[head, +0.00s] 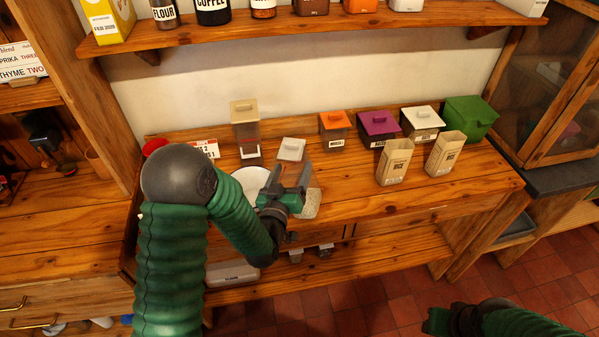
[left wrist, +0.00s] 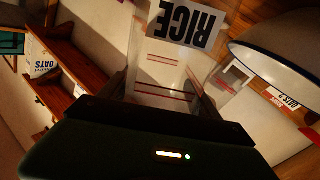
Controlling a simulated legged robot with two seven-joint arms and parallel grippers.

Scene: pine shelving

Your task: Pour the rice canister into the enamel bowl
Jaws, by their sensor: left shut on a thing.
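My left gripper (head: 290,192) is shut on the clear rice canister (left wrist: 160,60), whose RICE label reads upside down in the left wrist view. In the head view a pale, grainy part of the canister (head: 312,204) shows just right of the gripper; the gripper hides the rest. The white enamel bowl (head: 252,178) stands on the counter left of the gripper, partly hidden by my arm. Its dark rim and pale side also show in the left wrist view (left wrist: 285,55). My right gripper (head: 452,318) is low at the bottom right, away from the counter; its jaws are unclear.
A card (head: 206,149) is at the back left. Orange (head: 335,121), purple (head: 378,124) and green (head: 469,117) containers and two paper bags (head: 394,162) occupy the right side. The front right counter is clear.

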